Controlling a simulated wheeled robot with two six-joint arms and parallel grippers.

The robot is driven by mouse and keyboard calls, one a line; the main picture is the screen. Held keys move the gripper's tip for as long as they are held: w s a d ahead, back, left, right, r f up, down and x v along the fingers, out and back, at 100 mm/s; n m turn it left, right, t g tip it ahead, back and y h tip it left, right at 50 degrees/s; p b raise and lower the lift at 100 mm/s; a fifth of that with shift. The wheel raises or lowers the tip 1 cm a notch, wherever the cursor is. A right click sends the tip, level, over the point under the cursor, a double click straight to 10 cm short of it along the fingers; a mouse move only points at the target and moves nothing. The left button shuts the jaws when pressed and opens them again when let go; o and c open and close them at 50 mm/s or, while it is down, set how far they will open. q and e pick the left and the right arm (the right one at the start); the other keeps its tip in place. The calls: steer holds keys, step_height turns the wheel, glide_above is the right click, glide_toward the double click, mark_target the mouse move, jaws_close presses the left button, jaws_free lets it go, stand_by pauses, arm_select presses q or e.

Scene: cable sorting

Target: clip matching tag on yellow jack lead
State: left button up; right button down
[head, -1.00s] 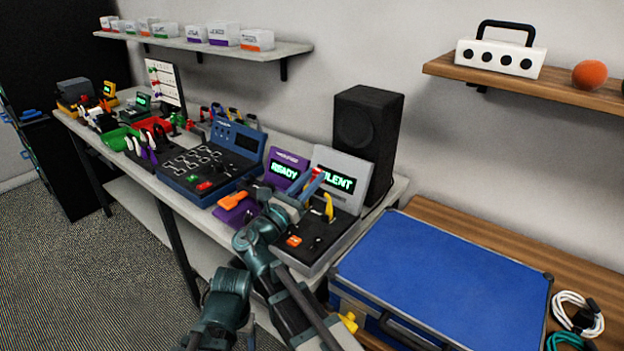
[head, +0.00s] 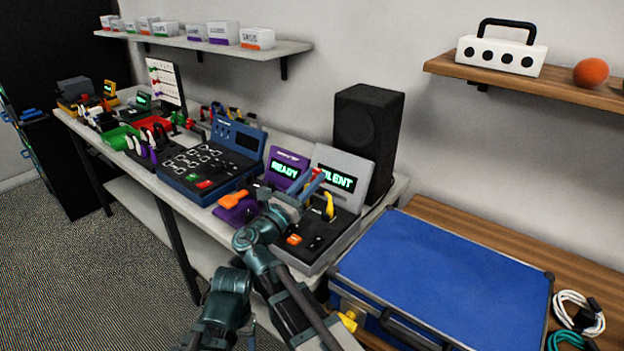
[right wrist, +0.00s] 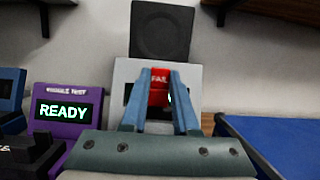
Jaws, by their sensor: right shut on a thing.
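My right gripper (head: 312,187) is shut on a small red tag (right wrist: 159,84), whose lettering appears to read "FAIL" in the right wrist view. It holds the tag above the grey tester (head: 345,168), whose screen is partly covered and shows "...LENT". The yellow jack lead (head: 329,207) stands at the tester, just right of and below the gripper fingers. Its lower end and any cable are hard to make out. The tag and the yellow lead look apart. My left gripper is not in view.
A purple tester (head: 287,168) reading "READY" stands left of the grey one, with a blue console (head: 237,140) beyond it. A black speaker (head: 367,130) stands behind. A blue case (head: 445,275) fills the right side. Coiled cables (head: 580,312) lie far right.

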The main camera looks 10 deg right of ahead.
steer(key=shift+f+b, duration=1)
steer(key=shift+b, duration=0.05)
stand_by(1.3)
steer(key=shift+c, duration=0.2)
jaws_free()
stand_by(0.5)
steer(key=shift+r, duration=0.15)
step_height(320, 180, up, 8)
steer(key=p, duration=0.8)
steer(key=shift+f, duration=0.25)
